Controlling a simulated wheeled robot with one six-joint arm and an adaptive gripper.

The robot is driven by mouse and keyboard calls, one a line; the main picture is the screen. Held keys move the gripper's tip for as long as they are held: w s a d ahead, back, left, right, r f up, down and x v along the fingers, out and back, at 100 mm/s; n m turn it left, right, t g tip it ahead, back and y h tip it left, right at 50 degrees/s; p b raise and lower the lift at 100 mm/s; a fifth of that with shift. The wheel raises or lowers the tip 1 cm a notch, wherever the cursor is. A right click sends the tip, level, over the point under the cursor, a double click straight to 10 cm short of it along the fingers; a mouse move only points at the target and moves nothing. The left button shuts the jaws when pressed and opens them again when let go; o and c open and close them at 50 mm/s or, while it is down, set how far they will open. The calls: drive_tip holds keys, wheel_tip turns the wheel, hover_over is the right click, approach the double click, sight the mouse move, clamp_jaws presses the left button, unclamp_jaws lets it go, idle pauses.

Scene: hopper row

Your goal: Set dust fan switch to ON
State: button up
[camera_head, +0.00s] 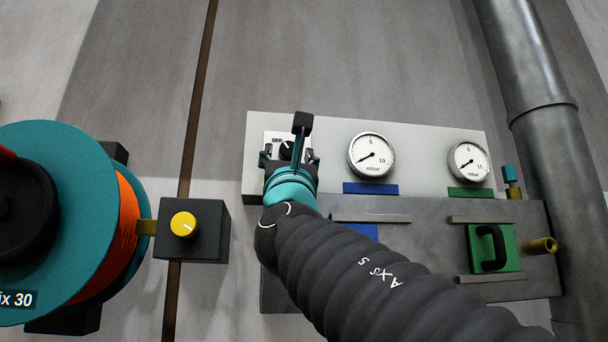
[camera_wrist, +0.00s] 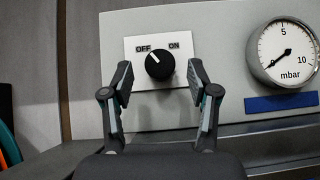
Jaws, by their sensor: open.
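The dust fan switch is a round black knob (camera_wrist: 159,66) on a white plate (camera_wrist: 135,45) marked OFF at left and ON at right. Its white pointer line is tilted up and left, towards OFF. In the head view the knob (camera_head: 286,149) is partly hidden by my gripper (camera_head: 287,160). In the wrist view my gripper (camera_wrist: 160,82) is open, with one finger on each side of the knob and a gap visible at both sides. I cannot tell how far the fingertips are from the panel.
Two gauges, (camera_head: 371,155) and (camera_head: 468,161), sit right of the knob on the pale panel (camera_head: 425,140). Below are a green plate with a black handle (camera_head: 493,248) and a metal ledge. A yellow knob on a dark box (camera_head: 205,243) and a teal reel (camera_head: 85,170) stand left.

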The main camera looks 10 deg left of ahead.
drive_tip(key=shift+w+r, duration=0.35)
drive_tip(key=shift+r, duration=0.05)
clamp_jaws()
